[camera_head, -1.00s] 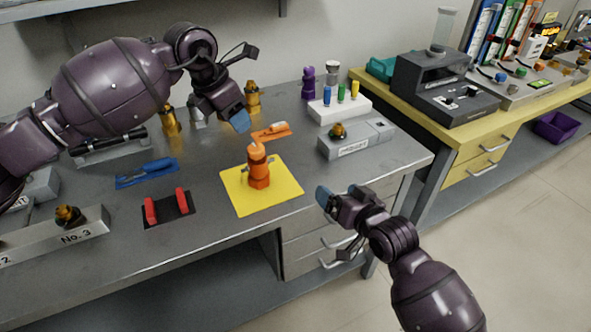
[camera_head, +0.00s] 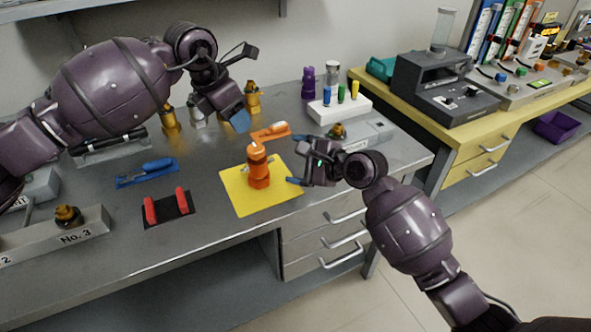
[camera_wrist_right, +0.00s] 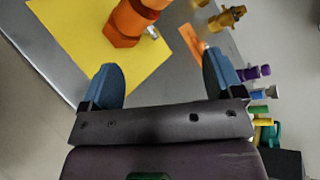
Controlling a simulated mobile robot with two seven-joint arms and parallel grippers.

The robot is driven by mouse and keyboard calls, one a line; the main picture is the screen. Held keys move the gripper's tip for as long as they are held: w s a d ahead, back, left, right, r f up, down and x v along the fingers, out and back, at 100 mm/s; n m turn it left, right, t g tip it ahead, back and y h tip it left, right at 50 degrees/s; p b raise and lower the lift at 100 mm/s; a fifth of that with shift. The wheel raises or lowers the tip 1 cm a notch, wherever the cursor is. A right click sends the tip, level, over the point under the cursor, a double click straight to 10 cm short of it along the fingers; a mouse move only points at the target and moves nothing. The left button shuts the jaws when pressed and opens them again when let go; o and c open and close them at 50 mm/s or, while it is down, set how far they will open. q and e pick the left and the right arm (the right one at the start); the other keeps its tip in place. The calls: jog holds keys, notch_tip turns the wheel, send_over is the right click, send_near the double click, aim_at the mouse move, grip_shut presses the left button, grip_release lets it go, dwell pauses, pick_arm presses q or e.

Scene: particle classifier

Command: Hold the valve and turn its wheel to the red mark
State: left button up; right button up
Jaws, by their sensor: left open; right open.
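The orange valve (camera_head: 258,166) stands upright on a yellow mat (camera_head: 235,195) on the grey bench. In the right wrist view the valve (camera_wrist_right: 128,22) is at the top, partly cut off, with a small pale metal part on its side. I cannot make out a wheel or a red mark. My right gripper (camera_head: 298,162) is open and empty, just right of the valve and apart from it; its blue fingers (camera_wrist_right: 162,78) point towards the valve side. My left gripper (camera_head: 236,115) is open above the back of the bench, behind the valve, holding nothing visible.
An orange-handled tool (camera_head: 272,131) lies behind the valve. A red two-post holder (camera_head: 168,207) and a blue tool (camera_head: 147,173) lie to the left. A white rack (camera_head: 340,106) stands at the back right. Brass fittings (camera_head: 253,97) stand near my left gripper.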

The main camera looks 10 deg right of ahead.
aim_at(267, 170)
jog(key=m, duration=0.1)
jog(key=f+m+g, duration=0.1)
jog(key=m, duration=0.1)
jog(key=s+m, duration=0.1)
jog(key=shift+a+f+y, duration=0.25)
jog(key=shift+a+y, duration=0.05)
jog(key=shift+a, duration=0.05)
jog(key=m, duration=0.3)
jog(key=m+g, duration=0.1)
jog(key=shift+s+a+f, duration=0.15)
jog(key=shift+s, duration=0.15)
jog(key=shift+m, duration=0.3)
jog(key=shift+x, duration=5.45)
jog(key=shift+c, duration=0.4)
jog(key=c, duration=1.3)
